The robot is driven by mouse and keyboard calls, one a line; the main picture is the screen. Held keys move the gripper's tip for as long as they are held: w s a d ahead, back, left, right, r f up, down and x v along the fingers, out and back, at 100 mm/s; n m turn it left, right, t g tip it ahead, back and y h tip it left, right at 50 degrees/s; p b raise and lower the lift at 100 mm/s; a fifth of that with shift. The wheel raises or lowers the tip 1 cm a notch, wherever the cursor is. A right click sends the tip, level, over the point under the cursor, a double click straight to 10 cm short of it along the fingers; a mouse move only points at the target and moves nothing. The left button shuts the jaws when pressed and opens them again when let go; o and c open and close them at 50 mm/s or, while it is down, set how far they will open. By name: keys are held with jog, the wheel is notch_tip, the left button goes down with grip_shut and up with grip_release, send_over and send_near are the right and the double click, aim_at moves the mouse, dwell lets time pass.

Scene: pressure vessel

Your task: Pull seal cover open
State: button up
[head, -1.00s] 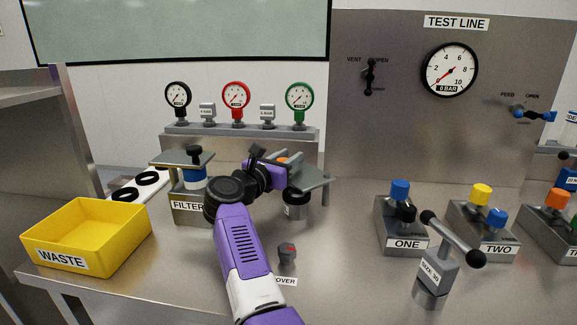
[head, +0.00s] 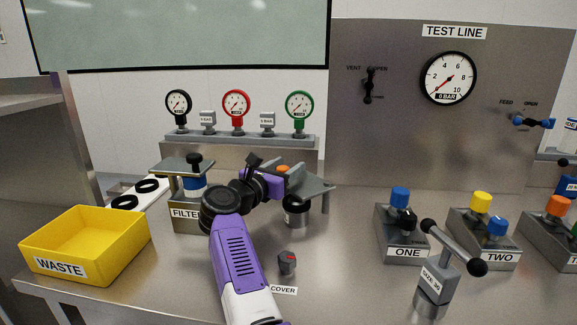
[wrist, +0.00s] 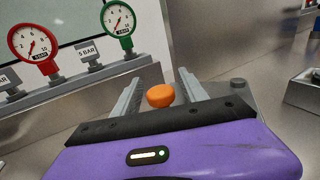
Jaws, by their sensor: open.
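My gripper (head: 285,175) is open at the right-hand stand behind the filter area. In the wrist view my gripper (wrist: 160,84) has its two grey fingers on either side of an orange round knob (wrist: 160,96), apart from each other. The orange knob also shows in the head view (head: 283,169), beside a grey plate (head: 313,188). A label ending in "COVER" (head: 284,290) lies on the bench; my arm hides its start. A dark knob with a red mark (head: 287,262) stands just behind that label. I cannot tell which part is the seal cover, or whether the fingers touch the orange knob.
The filter stand (head: 187,212) is left of my arm. A yellow waste bin (head: 85,240) is at the far left. A T-handled size 36 tool (head: 436,278) and blocks ONE (head: 405,253) and TWO (head: 498,258) are at right. A gauge rail (head: 240,140) is behind.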

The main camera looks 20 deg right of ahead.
jog(key=v, duration=0.7)
jog(key=shift+d, duration=0.1)
